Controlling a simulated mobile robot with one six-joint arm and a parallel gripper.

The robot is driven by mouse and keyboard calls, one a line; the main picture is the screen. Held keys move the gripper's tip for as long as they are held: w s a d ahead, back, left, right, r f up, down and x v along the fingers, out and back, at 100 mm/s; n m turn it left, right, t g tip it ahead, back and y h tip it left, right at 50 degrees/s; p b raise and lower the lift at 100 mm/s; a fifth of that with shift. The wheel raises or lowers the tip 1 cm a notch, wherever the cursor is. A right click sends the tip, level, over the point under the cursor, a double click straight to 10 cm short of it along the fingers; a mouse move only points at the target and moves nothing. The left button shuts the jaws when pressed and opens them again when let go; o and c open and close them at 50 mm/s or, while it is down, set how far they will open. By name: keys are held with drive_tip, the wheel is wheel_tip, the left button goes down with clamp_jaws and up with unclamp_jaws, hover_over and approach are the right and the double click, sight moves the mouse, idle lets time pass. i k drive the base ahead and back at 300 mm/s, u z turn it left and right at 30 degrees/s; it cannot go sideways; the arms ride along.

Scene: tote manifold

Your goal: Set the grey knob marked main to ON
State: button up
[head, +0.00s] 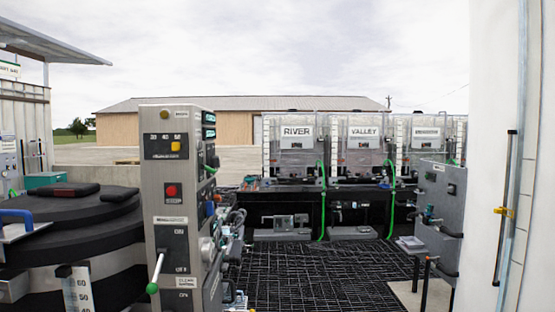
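A steel control column (160,130) stands left of centre, close to me. Its front has a red button (171,191), a yellow switch (175,146), lettering that seems to read ON and OFF, and a lever with a green ball tip (152,288). A round grey knob-like part (207,249) shows edge-on on the column's right face. I cannot read a "main" label on it or tell its setting. A grey panel (440,200) with small fittings stands at the right; its markings are too small to read. My gripper is not in view.
Caged totes stand at the back, including River (297,132) and Valley (363,132), with green hoses (322,200) hanging down. A dark grating floor (300,275) lies open in the middle. A black round tank (70,225) fills the left; a white wall (490,150) bounds the right.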

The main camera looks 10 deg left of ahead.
sight(215, 161)
drive_tip(key=z, duration=0.2)
drive_tip(key=i, duration=1.55)
drive_tip(key=u, duration=0.75)
drive_tip(key=i, duration=0.45)
drive_tip(key=u, duration=0.25)
drive_tip(key=k, duration=0.8)
drive_tip(key=u, duration=0.2)
drive_tip(key=i, duration=0.8)
drive_tip(key=z, duration=0.05)
